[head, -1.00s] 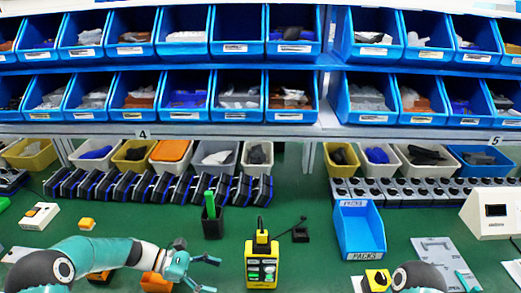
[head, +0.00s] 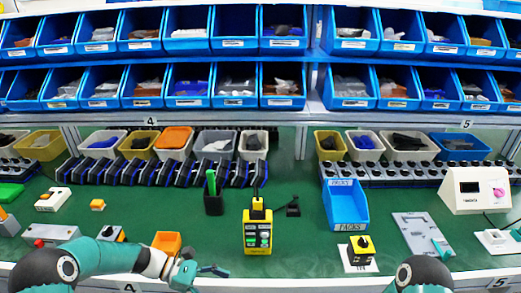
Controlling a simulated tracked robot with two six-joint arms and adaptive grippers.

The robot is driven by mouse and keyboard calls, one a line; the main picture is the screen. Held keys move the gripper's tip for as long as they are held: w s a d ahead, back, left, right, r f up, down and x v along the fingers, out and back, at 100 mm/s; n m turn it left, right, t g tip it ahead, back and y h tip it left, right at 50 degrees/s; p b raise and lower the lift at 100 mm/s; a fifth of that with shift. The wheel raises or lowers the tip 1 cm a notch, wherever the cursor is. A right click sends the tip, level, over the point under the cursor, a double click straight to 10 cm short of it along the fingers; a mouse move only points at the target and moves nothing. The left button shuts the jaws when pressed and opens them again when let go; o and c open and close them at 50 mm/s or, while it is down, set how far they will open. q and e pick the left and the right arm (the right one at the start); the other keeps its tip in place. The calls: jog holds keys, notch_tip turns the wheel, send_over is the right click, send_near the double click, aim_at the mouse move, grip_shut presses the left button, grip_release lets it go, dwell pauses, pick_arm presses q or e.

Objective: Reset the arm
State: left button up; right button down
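A yellow rotary switch box (head: 361,246) with a black knob stands on a white plate (head: 350,266) at the front right of the green bench in the head view. My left gripper (head: 207,281) is open and empty at the front edge, left of and apart from the switch. Its lower part is close to the bottom of the picture. My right gripper is out of the picture.
A yellow control box with buttons (head: 257,236) stands mid-bench. A blue bin (head: 345,205) stands behind the switch. A grey plate (head: 423,234) and a white device (head: 475,189) stand at right. Bins fill the back shelves.

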jog(key=w+d+f+n+g+h, duration=0.1)
jog(key=d+f+g+h, duration=0.25)
jog(key=f, duration=0.25)
jog(key=w+d+f+g+h, duration=0.1)
jog(key=d+f+g+h, duration=0.1)
jog(key=f+h, duration=0.35)
pick_arm(q)
jog(key=s+f+m+g+y, duration=0.1)
jog(key=s+f+m+y, duration=0.3)
jog(key=s+f+m, duration=0.55)
jog(key=s+f+m+y, duration=0.2)
jog(key=s+f+y, duration=0.35)
jog(key=s, duration=0.95)
jog(key=w+m+t, duration=0.1)
jog(key=w+a+m+t, duration=0.1)
jog(key=w, duration=0.1)
jog(key=w+f+m+t, duration=0.1)
jog(key=shift+w+a+m, duration=0.2)
jog(key=shift+m, duration=0.15)
pick_arm(e)
jog(key=s+d+f+g, duration=0.2)
jog(key=s+f+g, duration=0.2)
jog(key=s, duration=0.3)
jog(key=s+d+f+g+h, duration=0.1)
jog(key=s+d+f+g, duration=0.1)
jog(key=s+f+g, duration=0.3)
jog(key=shift+s+m, duration=0.3)
jog(key=shift+s, duration=0.65)
jog(key=shift+a+f, duration=0.1)
jog(key=shift+f, duration=0.05)
